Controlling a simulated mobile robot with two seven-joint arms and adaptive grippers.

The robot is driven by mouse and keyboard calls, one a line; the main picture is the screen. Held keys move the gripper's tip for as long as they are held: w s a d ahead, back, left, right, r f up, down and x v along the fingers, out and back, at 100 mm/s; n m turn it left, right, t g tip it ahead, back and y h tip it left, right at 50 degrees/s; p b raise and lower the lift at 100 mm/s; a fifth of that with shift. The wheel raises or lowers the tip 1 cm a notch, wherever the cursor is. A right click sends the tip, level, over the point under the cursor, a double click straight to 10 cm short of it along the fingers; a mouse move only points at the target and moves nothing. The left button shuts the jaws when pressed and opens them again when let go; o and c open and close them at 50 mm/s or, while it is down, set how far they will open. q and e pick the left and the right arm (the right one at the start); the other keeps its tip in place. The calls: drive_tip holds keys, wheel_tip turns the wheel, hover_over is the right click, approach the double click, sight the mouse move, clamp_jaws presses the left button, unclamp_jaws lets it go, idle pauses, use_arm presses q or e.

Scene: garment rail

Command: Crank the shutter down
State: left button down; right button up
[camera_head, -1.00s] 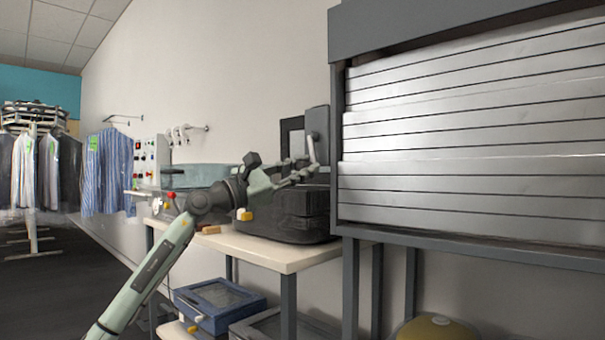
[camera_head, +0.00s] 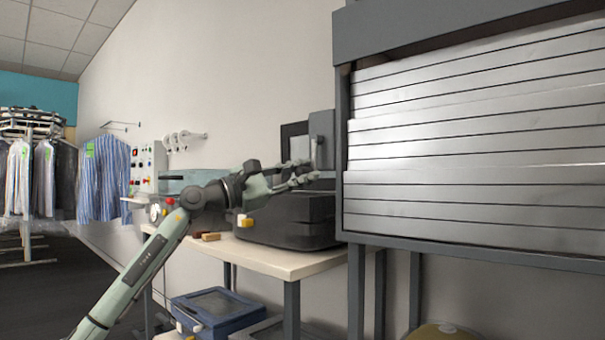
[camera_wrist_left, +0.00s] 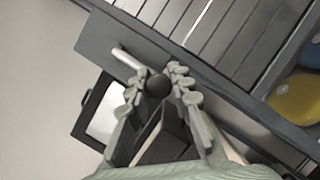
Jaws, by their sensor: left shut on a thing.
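The shutter (camera_head: 470,150) is a set of silver horizontal slats in a dark grey frame on the right. Its slats cover nearly all of the opening that shows. The crank sits on a grey box (camera_head: 321,125) at the frame's left side. In the left wrist view, the dark round crank knob (camera_wrist_left: 158,84) lies between my fingers, with the pale crank arm (camera_wrist_left: 128,58) beside it. My left gripper (camera_head: 305,179) is shut on the crank knob, and it also shows in the left wrist view (camera_wrist_left: 155,90). My fingers partly hide the crank in the head view. My right gripper is out of view.
A pale table (camera_head: 285,264) with a black case (camera_head: 290,221) stands below my left gripper. A blue box (camera_head: 213,310) is under it. A control panel (camera_head: 150,165) is on the wall, and striped shirts (camera_head: 103,180) hang at the left. A yellow round object (camera_head: 440,332) is low at right.

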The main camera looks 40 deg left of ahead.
use_arm(q)
drive_tip(key=c, duration=1.3)
unclamp_jaws()
drive_tip(key=shift+c, duration=0.2)
drive_tip(key=v, duration=1.2)
drive_tip(key=shift+f, duration=0.1)
